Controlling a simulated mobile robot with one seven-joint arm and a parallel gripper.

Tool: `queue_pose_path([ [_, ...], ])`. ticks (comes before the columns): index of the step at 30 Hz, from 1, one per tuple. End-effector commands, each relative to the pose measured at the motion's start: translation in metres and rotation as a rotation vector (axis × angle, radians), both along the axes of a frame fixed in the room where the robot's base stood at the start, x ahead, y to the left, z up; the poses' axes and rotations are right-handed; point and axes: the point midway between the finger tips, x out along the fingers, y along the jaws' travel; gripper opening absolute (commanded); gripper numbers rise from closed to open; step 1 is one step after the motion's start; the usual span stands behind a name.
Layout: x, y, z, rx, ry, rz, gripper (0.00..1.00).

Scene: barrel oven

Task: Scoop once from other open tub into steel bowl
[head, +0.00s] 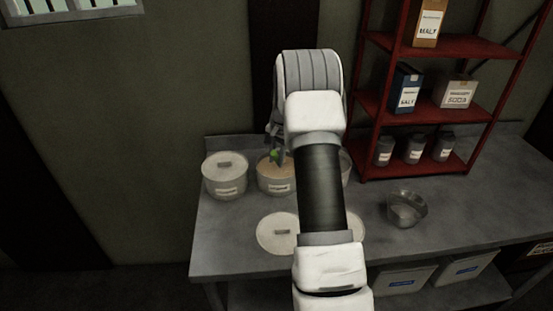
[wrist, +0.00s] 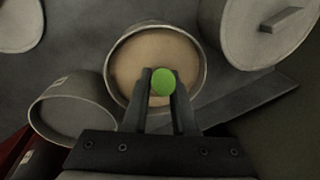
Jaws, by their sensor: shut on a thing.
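My gripper (head: 277,150) points down over the middle open tub (head: 277,188), which holds tan powder. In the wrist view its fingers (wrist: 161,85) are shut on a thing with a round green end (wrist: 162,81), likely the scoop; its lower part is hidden. The middle tub (wrist: 112,72) lies beneath it there. A second tub (wrist: 70,103) without a lid, grey inside, is at the left of the wrist view. In the head view that tub (head: 346,166) is mostly behind my arm. The steel bowl (head: 407,209) stands on the bench to the right, apart from my gripper.
A lidded tub (head: 224,178) stands left of the middle tub. A loose lid (head: 276,233) lies at the bench front, and another shows partly behind my arm. A red shelf (head: 441,48) with boxes and jars (head: 414,150) stands at the back right. Bench around the bowl is clear.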

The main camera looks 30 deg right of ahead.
Motion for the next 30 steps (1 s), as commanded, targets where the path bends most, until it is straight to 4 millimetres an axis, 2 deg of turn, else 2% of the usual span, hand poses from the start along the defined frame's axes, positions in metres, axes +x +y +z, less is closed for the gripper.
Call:
queue_pose_path([
  [1, 0.0, 0.0, 0.008, 0.0, -0.001, 0.0, 0.0],
  [30, 0.0, 0.0, 0.086, 0.0, -0.001, 0.0, 0.0],
])
